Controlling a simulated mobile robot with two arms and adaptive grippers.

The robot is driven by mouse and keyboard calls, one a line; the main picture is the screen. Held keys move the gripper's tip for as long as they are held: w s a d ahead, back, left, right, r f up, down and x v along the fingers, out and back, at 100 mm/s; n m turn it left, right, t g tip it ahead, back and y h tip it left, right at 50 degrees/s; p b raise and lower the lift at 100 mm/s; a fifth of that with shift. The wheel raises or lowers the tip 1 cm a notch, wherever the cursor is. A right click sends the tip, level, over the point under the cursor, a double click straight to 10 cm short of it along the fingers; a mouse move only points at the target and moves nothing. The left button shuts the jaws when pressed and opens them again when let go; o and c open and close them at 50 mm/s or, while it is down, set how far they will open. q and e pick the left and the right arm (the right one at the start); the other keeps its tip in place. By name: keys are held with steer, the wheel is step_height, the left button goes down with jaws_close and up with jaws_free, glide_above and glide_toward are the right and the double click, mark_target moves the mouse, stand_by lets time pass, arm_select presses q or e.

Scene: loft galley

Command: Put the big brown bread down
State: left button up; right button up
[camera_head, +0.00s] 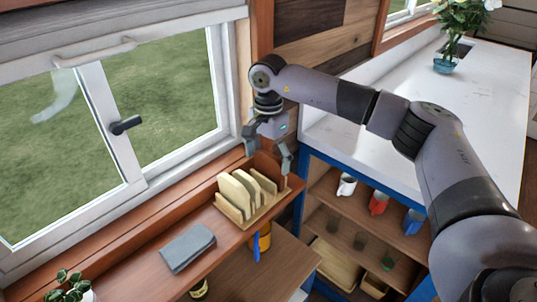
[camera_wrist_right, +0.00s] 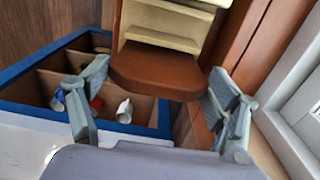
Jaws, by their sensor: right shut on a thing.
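The big brown bread (camera_head: 267,166) is a brown slab at the far right end of a light wooden rack (camera_head: 233,216). My right gripper (camera_head: 268,158) comes down over it from above, with one finger on each side. It is shut on the bread. In the right wrist view, the bread (camera_wrist_right: 157,76) lies between the fingertips of my right gripper (camera_wrist_right: 156,88), with the pale rack behind it. I cannot tell whether the bread's lower edge rests in the rack or hangs just above it. My left gripper is not in view.
Pale slices (camera_head: 240,188) stand in the rack. A grey folded cloth (camera_head: 187,247) lies on the wooden sill shelf, left of the rack. The window (camera_head: 150,90) is close behind. A blue-framed shelf with mugs (camera_head: 378,202) stands to the right, under a white counter (camera_head: 440,95).

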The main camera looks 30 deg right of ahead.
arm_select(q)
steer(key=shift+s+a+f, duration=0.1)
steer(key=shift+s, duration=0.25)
arm_select(e)
steer(key=shift+f, duration=0.2)
steer(key=o, duration=0.9)
steer(key=shift+o, duration=0.2)
steer(key=shift+r, duration=0.1)
steer(key=shift+r, duration=0.2)
steer(key=shift+r+b, duration=0.3)
step_height(320, 180, up, 10)
steer(key=b, duration=0.3)
steer(key=shift+f, duration=0.15)
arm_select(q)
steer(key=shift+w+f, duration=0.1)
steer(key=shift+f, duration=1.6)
arm_select(e)
steer(key=shift+r, duration=0.8)
